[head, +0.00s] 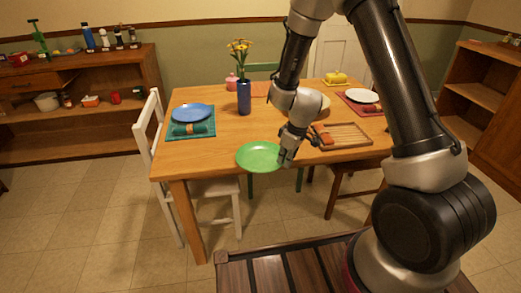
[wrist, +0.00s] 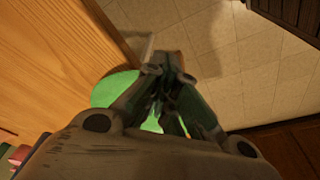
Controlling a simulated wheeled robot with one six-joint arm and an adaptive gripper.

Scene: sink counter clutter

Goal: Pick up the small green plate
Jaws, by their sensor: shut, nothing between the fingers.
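The small green plate (head: 258,157) is at the front edge of the wooden table, and its near rim seems to reach past that edge. My gripper (head: 286,160) is at the plate's right rim, pointing down. In the wrist view, the green plate (wrist: 113,88) lies left of and partly behind my gripper (wrist: 169,75), with some green also showing between the finger links. The fingers are shut with nothing held. Whether they touch the rim cannot be told, and part of the plate is hidden behind them.
On the table (head: 215,148) are a blue plate (head: 192,112) on a teal mat, a blue vase (head: 244,97) with yellow flowers and a wooden tray (head: 347,136). A white chair (head: 153,130) stands at the left. Open floor (head: 110,220) lies in front at left.

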